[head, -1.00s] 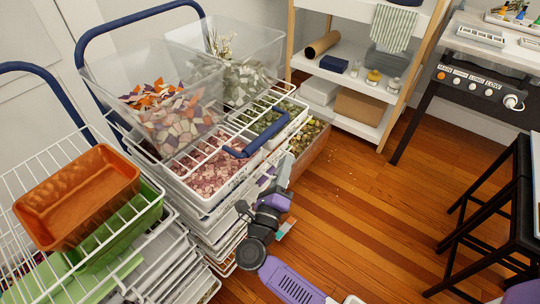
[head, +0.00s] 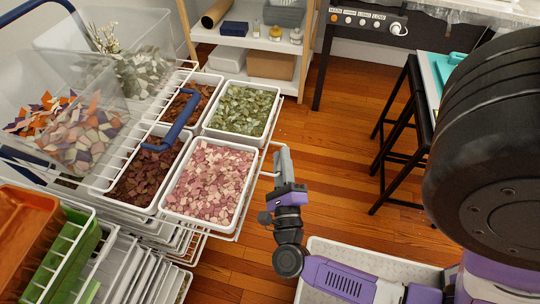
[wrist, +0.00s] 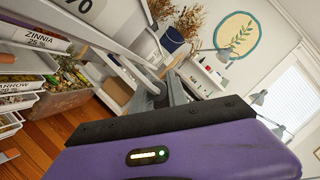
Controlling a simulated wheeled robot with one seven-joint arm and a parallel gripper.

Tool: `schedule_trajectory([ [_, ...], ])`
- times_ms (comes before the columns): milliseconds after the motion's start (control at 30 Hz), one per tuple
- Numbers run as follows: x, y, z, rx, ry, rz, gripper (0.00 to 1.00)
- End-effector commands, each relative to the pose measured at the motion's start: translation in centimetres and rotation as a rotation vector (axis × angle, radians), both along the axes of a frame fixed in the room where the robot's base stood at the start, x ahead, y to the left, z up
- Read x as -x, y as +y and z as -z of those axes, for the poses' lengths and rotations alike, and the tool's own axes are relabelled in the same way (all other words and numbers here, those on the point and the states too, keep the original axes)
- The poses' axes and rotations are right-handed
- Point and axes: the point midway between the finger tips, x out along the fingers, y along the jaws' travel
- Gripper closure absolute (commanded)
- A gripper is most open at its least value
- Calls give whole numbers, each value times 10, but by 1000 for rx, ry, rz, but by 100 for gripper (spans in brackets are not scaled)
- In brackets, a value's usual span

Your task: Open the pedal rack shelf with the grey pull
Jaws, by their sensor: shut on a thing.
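The pedal rack (head: 107,190) is a white wire rack on the left in the head view. One wire shelf (head: 236,226) stands slid out to the right, bearing white trays of pink petals (head: 212,180) and green petals (head: 243,108), with darker red ones behind. My gripper (head: 280,160) is at the outer edge of this shelf, shut on its grey pull (head: 266,158). The fingers partly hide the pull. In the wrist view my gripper (wrist: 165,92) points away past a pale bar, and the pull cannot be made out clearly.
A shelf with a blue handle (head: 172,132) sits above. Clear bins (head: 75,125), an orange tray (head: 25,225) and a green tray (head: 72,250) are at left. Black stools (head: 400,130) stand at right. Wooden floor (head: 330,190) lies open between.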

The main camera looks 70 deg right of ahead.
Motion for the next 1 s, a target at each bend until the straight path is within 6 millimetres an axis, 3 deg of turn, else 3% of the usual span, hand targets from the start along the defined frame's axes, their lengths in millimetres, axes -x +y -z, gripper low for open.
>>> schedule_trajectory([
  [433, 3, 1, 1, -1, 1, -3, 100],
  [467, 3, 1, 1, -1, 1, -3, 75],
  [533, 3, 1, 1, -2, 1, -2, 61],
  [867, 3, 1, 1, -1, 0, -1, 59],
  [1000, 7, 11, 4, -1, 2, -1, 59],
])
